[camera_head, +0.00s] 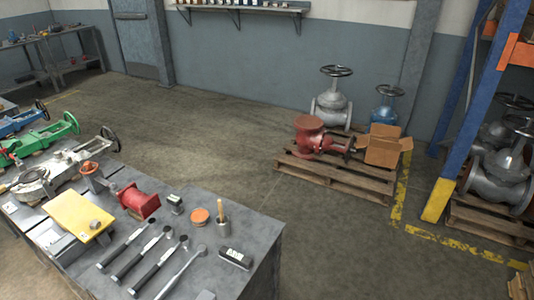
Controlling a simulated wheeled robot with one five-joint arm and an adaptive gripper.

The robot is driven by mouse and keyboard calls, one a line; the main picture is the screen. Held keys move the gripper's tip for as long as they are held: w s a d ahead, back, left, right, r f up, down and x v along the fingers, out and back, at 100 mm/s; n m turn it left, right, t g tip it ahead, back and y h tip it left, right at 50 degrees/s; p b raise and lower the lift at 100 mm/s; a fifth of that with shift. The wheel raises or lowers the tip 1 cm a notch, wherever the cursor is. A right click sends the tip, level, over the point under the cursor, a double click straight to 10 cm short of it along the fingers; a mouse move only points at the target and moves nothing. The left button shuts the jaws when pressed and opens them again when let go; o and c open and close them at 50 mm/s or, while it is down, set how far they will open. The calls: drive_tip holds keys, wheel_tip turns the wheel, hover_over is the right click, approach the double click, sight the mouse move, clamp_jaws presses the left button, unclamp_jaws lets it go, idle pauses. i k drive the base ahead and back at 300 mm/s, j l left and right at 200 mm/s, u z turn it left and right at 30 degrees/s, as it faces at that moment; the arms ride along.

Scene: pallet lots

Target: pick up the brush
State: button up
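A grey metal cup (223,228) stands on the near workbench (215,282) with an orange-tan wooden handle (218,208) sticking up from it. This looks like the brush, with its lower end hidden inside the cup. A dark block with a pale top (235,258) lies to the right of and nearer than the cup; I cannot tell what it is. My gripper is not in view.
A pallet (330,175) with valves and a cardboard box (383,147) stands beyond. The floor between is clear.

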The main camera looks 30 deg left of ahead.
sight(221, 216)
drive_tip(key=i+j+u, duration=0.2)
drive_tip(key=u, duration=0.2)
drive_tip(key=i+u, duration=0.4)
drive_tip(key=i+j+u, duration=0.1)
drive_tip(key=i+u, duration=0.15)
drive_tip(key=u, duration=0.15)
drive_tip(key=i+l+u, duration=0.1)
drive_tip(key=i+u, duration=0.2)
drive_tip(key=u, duration=0.15)
drive_tip(key=i+u, duration=0.2)
drive_tip(key=u, duration=3.6)
